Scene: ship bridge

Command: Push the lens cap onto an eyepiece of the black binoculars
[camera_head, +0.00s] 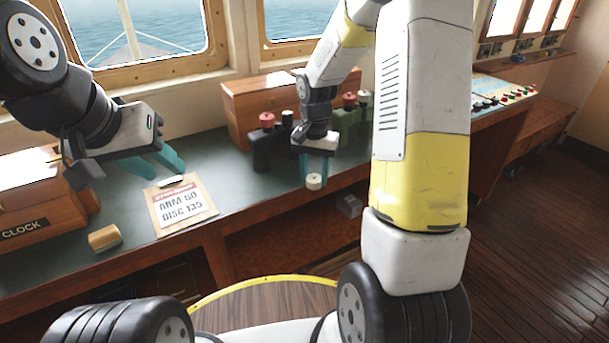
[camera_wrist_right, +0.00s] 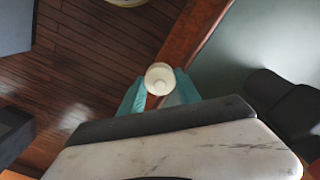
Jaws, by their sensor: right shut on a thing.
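My right gripper (camera_head: 315,172) is shut on a cream, round lens cap (camera_head: 314,183) and holds it at the front edge of the desk. In the right wrist view the cap (camera_wrist_right: 160,78) sits between the teal fingertips, over the desk edge and floor. The black binoculars (camera_head: 266,150) stand upright on the desk, left of and behind my right gripper. One eyepiece carries a red cap (camera_head: 267,120); the other eyepiece (camera_head: 287,117) looks bare and black. A dark shape at the right of the wrist view (camera_wrist_right: 290,110) looks like these binoculars. My left gripper (camera_head: 160,168) is open and empty above the desk.
Green binoculars (camera_head: 350,122) with a red and a cream top stand right of the black ones, partly behind my right arm. A wooden box (camera_head: 245,103) stands behind. A clipboard (camera_head: 181,206) and a small wooden block (camera_head: 104,238) lie on the left desk.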

